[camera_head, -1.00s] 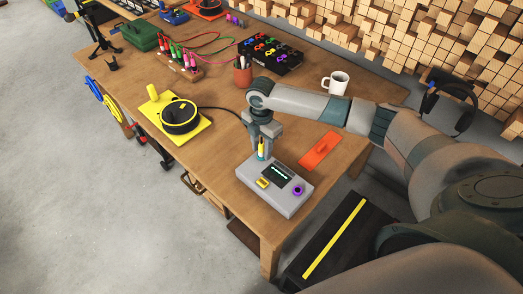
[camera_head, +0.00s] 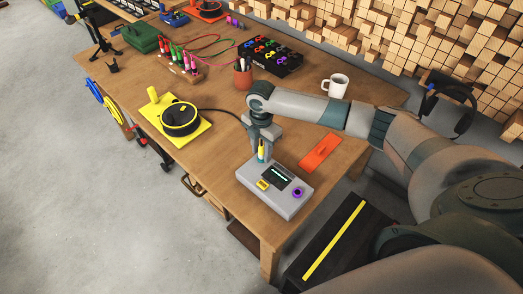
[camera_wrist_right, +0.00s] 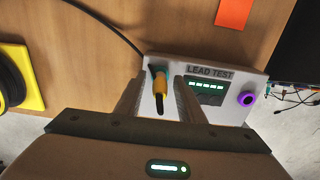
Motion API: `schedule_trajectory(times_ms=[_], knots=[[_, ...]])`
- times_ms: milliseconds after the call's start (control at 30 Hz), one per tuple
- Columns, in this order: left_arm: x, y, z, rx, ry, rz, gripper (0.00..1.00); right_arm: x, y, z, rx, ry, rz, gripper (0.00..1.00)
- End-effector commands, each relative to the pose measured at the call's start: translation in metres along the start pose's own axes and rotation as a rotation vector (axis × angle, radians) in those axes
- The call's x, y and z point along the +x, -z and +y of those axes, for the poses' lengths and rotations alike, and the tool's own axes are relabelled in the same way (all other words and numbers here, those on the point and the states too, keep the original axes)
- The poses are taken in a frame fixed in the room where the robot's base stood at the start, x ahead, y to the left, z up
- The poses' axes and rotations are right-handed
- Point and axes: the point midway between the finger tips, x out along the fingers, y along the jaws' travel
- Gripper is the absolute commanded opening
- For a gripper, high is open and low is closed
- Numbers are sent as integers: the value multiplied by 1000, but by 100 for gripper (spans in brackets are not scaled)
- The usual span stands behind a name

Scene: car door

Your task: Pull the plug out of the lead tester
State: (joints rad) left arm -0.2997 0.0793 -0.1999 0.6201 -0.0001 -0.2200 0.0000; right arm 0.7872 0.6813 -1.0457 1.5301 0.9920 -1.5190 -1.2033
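The grey lead tester (camera_head: 274,190) lies near the front corner of the wooden table; its screen shows a green row of bars. A yellow plug with a teal part (camera_head: 261,153) stands in its upper left part. In the right wrist view the tester (camera_wrist_right: 228,112) carries the label "LEAD TEST", and the plug (camera_wrist_right: 158,90) is between my fingers. My right gripper (camera_head: 263,147) is over the plug, one finger on each side. In the right wrist view narrow gaps show between the fingers (camera_wrist_right: 159,84) and the plug, so it looks open. My left gripper is out of view.
A purple knob (camera_head: 298,192) is on the tester. An orange-red flat piece (camera_head: 320,152) lies right of it. A yellow board with a black reel (camera_head: 181,119) is to the left, with a black cable. A white mug (camera_head: 336,86) and a pen cup (camera_head: 243,77) stand behind.

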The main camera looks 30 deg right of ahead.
Motion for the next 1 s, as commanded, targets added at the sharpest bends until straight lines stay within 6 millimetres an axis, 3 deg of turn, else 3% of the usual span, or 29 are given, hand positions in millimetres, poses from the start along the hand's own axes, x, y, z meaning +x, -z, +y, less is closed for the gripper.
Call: schedule_trajectory(times_ms=[1000], knots=[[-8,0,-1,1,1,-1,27,0,0,0,1,0,0,35]])
